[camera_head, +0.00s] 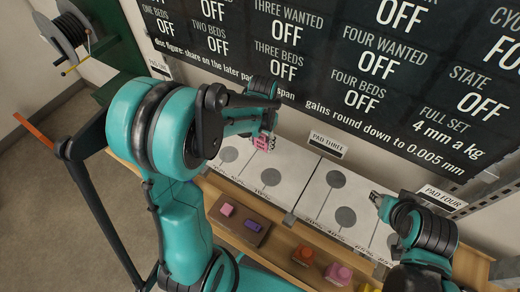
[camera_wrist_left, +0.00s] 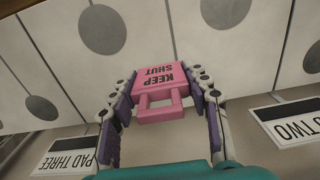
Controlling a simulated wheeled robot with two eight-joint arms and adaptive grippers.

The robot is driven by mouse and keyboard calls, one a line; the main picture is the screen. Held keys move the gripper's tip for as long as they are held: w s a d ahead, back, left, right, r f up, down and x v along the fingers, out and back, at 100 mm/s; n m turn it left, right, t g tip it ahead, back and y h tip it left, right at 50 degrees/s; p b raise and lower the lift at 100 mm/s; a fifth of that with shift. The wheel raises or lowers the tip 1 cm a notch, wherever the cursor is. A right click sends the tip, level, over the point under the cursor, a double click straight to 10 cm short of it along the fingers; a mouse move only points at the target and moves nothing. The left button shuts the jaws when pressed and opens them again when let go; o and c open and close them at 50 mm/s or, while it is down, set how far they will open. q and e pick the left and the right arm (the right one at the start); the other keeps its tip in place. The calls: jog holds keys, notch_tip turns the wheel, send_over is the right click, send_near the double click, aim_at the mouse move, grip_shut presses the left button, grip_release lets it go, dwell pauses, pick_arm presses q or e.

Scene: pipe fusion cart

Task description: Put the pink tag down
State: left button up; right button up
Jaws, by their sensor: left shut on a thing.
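The pink tag (camera_head: 261,144) reads KEEP SHUT and has a loop handle. My left gripper (camera_head: 265,139) is shut on it, in front of the wall and by the far edge of the pale pads. In the left wrist view the tag (camera_wrist_left: 163,76) sits between the purple-padded fingers of the left gripper (camera_wrist_left: 162,96), with the pale pads behind it. I cannot tell the gap between tag and surface. My right gripper (camera_head: 376,199) is near the PAD FOUR label; its small fingertips do not show clearly whether they are open.
Pale pads (camera_head: 316,203) with grey discs run along the wall, beside the PAD THREE label (camera_head: 328,145) and PAD FOUR label (camera_head: 441,197). A brown tray (camera_head: 238,231) holds a pink and a purple block. Orange (camera_head: 303,255) and pink (camera_head: 338,273) pieces lie nearer me.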

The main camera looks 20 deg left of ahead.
aim_at(260, 149)
pick_arm(q)
jog(key=shift+s+a+f, duration=0.15)
jog(key=shift+a+f, duration=0.2)
jog(key=shift+f, duration=0.05)
notch_tip(260, 149, down, 4)
jog(key=shift+r+b, duration=0.15)
jog(key=shift+b, duration=0.4)
jog(key=shift+r, duration=0.1)
jog(key=o, duration=0.8)
jog(key=shift+o, duration=0.2)
